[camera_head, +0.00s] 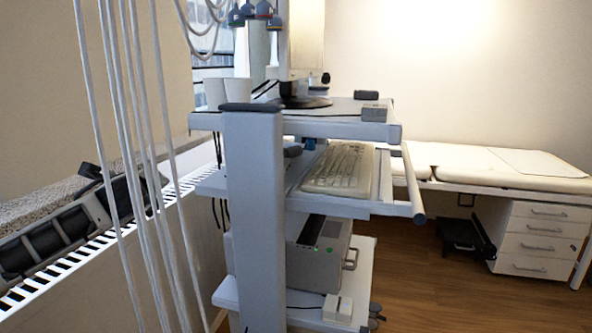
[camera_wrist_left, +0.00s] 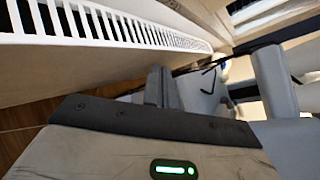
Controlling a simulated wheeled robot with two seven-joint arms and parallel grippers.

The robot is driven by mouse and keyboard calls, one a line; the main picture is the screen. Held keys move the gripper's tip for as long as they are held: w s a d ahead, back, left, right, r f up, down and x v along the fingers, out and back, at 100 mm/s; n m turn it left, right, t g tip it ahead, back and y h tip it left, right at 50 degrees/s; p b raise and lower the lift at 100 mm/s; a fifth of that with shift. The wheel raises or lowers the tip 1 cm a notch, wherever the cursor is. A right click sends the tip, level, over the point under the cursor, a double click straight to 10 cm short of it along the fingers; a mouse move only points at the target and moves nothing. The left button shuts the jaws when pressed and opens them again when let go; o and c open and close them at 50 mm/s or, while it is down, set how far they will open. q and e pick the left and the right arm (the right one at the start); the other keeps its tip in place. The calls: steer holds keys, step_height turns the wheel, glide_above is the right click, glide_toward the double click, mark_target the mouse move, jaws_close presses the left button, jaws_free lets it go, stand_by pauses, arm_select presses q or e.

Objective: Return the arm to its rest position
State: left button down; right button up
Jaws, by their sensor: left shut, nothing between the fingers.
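My left gripper (camera_wrist_left: 161,86) shows in the left wrist view, with its two grey fingers together and nothing between them. Its pale body with a green light fills the bottom of that view. The fingers point toward the gap between a white slatted radiator and pale cart parts. I cannot make out this gripper in the head view. My right gripper is in neither view.
A white equipment cart (camera_head: 252,215) stands close ahead, with a keyboard (camera_head: 340,168) on a pull-out shelf. White cables (camera_head: 150,150) hang at left, before the radiator (camera_head: 60,268). A white couch (camera_head: 490,165) stands at right; floor (camera_head: 415,285) is clear between.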

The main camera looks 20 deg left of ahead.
arm_select(q)
steer(key=s+d+f+n+h+p, duration=0.1)
steer(key=s+d+f+n+h, duration=0.2)
steer(key=d+f, duration=0.8)
steer(key=s+d+f+n+h+p, duration=0.15)
steer(key=d+f+h, duration=0.45)
steer(key=d+f, duration=0.6)
steer(key=s+d+f+n+h, duration=0.2)
steer(key=s+d+n, duration=0.4)
steer(key=d, duration=0.2)
steer(key=s+d+f+n+t+h, duration=0.1)
steer(key=s+d+f+n+h, duration=0.1)
steer(key=s+d+n, duration=0.4)
steer(key=d+f, duration=0.1)
steer(key=d, duration=0.2)
steer(key=shift+s+d+f+p, duration=0.3)
steer(key=shift+s, duration=0.1)
